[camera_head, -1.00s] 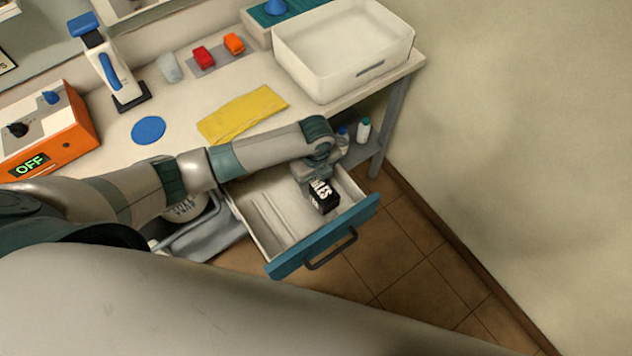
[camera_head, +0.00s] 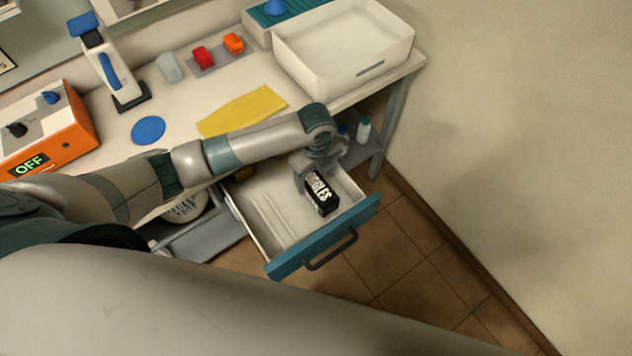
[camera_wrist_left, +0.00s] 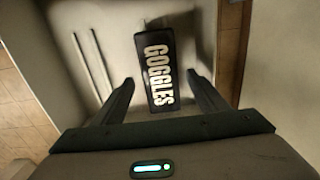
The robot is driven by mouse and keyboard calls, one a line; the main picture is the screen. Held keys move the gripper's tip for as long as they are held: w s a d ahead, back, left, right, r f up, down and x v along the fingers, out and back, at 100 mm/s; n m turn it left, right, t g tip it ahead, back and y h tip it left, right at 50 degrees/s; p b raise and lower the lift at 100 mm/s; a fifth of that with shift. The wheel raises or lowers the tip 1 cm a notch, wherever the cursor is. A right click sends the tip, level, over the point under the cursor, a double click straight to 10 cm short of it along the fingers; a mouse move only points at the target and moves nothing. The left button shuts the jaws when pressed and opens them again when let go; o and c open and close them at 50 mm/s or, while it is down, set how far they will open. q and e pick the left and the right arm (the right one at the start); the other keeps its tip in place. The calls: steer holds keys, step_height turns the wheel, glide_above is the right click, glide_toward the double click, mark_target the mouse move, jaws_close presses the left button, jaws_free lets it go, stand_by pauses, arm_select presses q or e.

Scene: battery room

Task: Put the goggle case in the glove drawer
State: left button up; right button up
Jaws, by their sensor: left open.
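The goggle case (camera_head: 321,193) is a small black box with white lettering. It lies inside the open glove drawer (camera_head: 281,262), toward the drawer's right side. In the left wrist view the case (camera_wrist_left: 157,72) reads GOGGLES and sits between and beyond my finger tips, with space on both sides. My left gripper (camera_head: 308,174) is open, just above and behind the case in the head view. In the left wrist view its two fingers (camera_wrist_left: 160,90) stand apart, not touching the case. The drawer has a teal front with a dark handle. My right gripper is not in view.
The workbench above holds a white bin (camera_head: 345,55), a yellow cloth (camera_head: 242,110), a blue disc (camera_head: 148,130) and an orange box reading OFF (camera_head: 50,140). Small bottles (camera_head: 363,130) stand on a shelf under the bench. The floor right of the drawer is clear.

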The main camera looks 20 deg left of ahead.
mark_target(316, 184)
arm_select(q)
step_height(316, 184, up, 9)
steer(key=b, duration=0.1)
steer(key=shift+b, duration=0.3)
stand_by(0.5)
